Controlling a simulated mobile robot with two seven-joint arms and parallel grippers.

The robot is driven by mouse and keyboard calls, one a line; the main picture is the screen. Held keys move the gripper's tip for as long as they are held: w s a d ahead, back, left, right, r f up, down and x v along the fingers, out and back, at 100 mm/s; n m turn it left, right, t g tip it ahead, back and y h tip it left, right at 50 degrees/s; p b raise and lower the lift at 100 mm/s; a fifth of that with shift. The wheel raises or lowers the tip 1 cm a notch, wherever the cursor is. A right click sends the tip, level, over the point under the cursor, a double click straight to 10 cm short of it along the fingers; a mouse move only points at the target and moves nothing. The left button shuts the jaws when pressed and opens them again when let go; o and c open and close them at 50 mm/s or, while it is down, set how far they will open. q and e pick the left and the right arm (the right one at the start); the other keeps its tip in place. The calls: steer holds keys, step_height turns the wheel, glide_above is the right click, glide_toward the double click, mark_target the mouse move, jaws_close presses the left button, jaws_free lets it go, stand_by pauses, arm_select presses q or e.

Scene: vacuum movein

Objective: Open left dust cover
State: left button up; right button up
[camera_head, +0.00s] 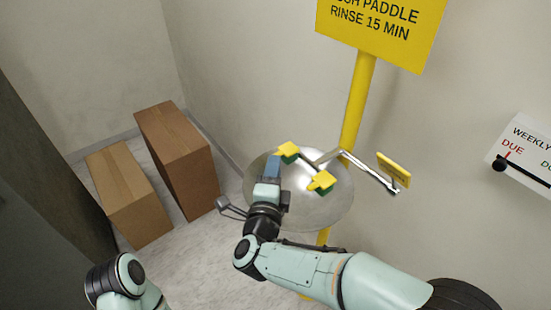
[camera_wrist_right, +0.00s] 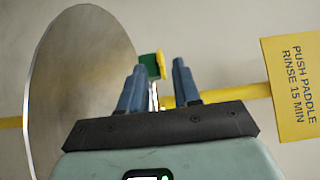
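The eyewash has a round steel bowl (camera_head: 325,212) with two green nozzles under yellow dust covers. The left dust cover (camera_head: 288,149) is at the bowl's far left and sits over its nozzle. The right dust cover (camera_head: 322,180) is nearer and also sits over its nozzle. My right gripper (camera_head: 273,166) is over the bowl's left part, just in front of the left cover. In the right wrist view its fingers are apart and empty, with a yellow-and-green cover and nozzle (camera_wrist_right: 152,66) beyond the gap. Contact cannot be told. My left gripper is out of view.
A yellow pole (camera_head: 357,110) carries a yellow sign (camera_head: 380,28). A push paddle (camera_head: 394,170) sticks out right of the bowl. Two cardboard boxes (camera_head: 180,150) stand on the floor at left. A weekly chart (camera_head: 525,155) hangs on the right wall.

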mark_target(285, 151)
steer(key=shift+w+d, duration=0.15)
steer(key=shift+w, duration=0.65)
steer(key=shift+w+d, duration=0.1)
steer(key=shift+w, duration=0.65)
steer(key=shift+c, duration=0.3)
jaws_close()
